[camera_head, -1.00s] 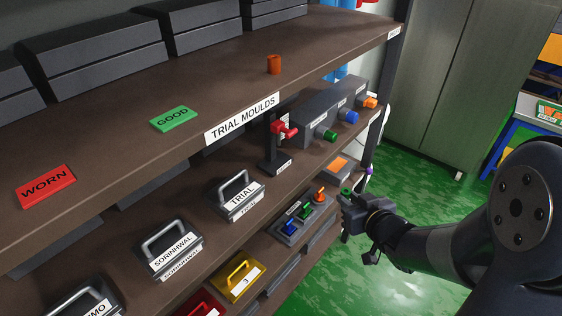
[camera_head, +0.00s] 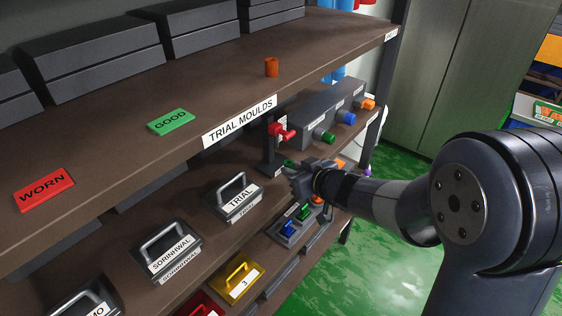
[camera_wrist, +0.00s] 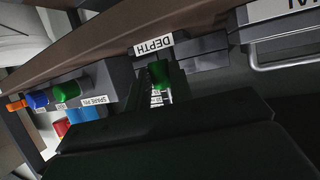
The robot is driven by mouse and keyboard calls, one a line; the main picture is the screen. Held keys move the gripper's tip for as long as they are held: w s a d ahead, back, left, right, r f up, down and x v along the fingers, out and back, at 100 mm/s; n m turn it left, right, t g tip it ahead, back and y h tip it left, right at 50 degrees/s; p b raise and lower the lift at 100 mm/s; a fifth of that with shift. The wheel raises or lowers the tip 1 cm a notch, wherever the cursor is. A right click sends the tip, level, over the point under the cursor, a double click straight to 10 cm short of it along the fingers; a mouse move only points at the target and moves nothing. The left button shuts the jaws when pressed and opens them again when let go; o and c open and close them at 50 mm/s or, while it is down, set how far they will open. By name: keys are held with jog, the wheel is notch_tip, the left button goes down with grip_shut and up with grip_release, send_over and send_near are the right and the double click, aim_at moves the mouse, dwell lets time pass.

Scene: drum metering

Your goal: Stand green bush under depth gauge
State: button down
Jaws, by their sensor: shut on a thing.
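The green bush (camera_head: 288,163) is in my gripper (camera_head: 296,172), at the fingertips. It also shows in the wrist view (camera_wrist: 159,73), in front of the DEPTH label (camera_wrist: 153,45). The depth gauge (camera_head: 268,150) is a dark upright stand with a red part (camera_head: 281,131) on top. It stands on the middle shelf under the TRIAL MOULDS label. My gripper is beside the gauge's base, just to the right of the column in the head view. The gripper hides part of the base, and I cannot tell whether the bush touches it.
A grey block (camera_head: 318,112) with green, blue and orange pegs stands right behind. A small tray (camera_head: 283,231) with coloured pegs lies below my gripper. The TRIAL mould (camera_head: 232,208) is to the left. The upper shelf carries an orange bush (camera_head: 271,67), a GOOD plate (camera_head: 171,122) and a WORN plate (camera_head: 44,190).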

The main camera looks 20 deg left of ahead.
aim_at(281, 164)
jog(key=shift+w+a, duration=0.8)
jog(key=shift+a, duration=0.25)
jog(key=x, duration=0.3)
jog(key=shift+w+a, duration=0.15)
jog(key=shift+f, duration=0.2)
jog(key=shift+f, duration=0.25)
jog(key=c, duration=1.3)
grip_release()
jog(key=shift+r, duration=0.1)
jog(key=shift+o, duration=0.2)
